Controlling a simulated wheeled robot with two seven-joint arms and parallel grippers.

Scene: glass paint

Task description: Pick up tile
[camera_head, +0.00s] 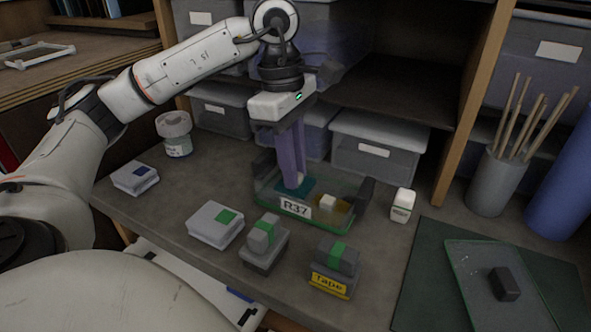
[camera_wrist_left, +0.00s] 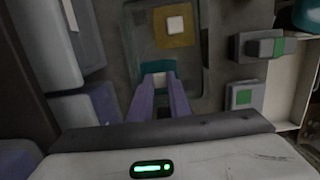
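A clear tray (camera_head: 262,186) with a green edge and an R37 label stands on the bench. In it lie a teal tile (camera_head: 307,187) on the left and an amber tile (camera_head: 341,209) on the right, each with a small white block on top. My left gripper (camera_head: 292,183) points down into the tray, its purple fingers over the teal tile. In the left wrist view the teal tile's white block (camera_wrist_left: 160,80) shows between the fingertips. Whether they press on it is unclear. My right gripper is not in view.
A small white bottle (camera_head: 402,205) stands right of the tray. Two grey blocks with green bands (camera_head: 264,243) (camera_head: 334,266) and a white box (camera_head: 215,224) are in front. A green mat (camera_head: 424,296) lies at right. Lidded bins (camera_head: 376,148) stand behind.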

